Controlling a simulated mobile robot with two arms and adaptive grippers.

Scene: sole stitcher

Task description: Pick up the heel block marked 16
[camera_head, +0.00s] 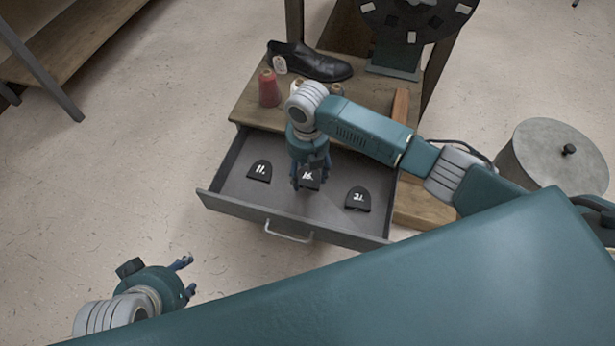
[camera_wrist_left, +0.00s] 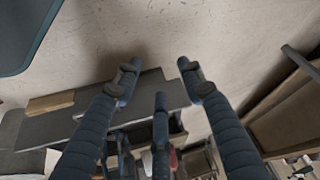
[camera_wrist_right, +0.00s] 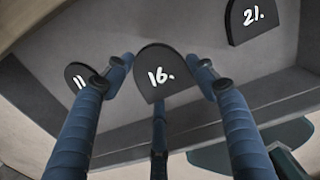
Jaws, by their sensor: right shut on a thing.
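The heel block marked 16 (camera_head: 311,182) is black with a white number and is in the open drawer (camera_head: 232,209), between two other blocks. My right gripper (camera_head: 310,176) reaches down into the drawer and is shut on it. In the right wrist view the block 16 (camera_wrist_right: 163,78) sits between the fingers (camera_wrist_right: 163,66), its number facing the camera. Whether it is lifted off the drawer floor I cannot tell. My left gripper (camera_head: 187,276) is open and empty, low at the left, away from the drawer; its spread fingers show in the left wrist view (camera_wrist_left: 158,75).
The block marked 11 (camera_head: 260,170) lies left of block 16, and the block marked 21 (camera_head: 358,199) lies right. A black shoe (camera_head: 315,63) and red thread spool (camera_head: 269,88) stand on the bench top (camera_head: 247,106) behind. A grey round bin (camera_head: 555,155) stands right.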

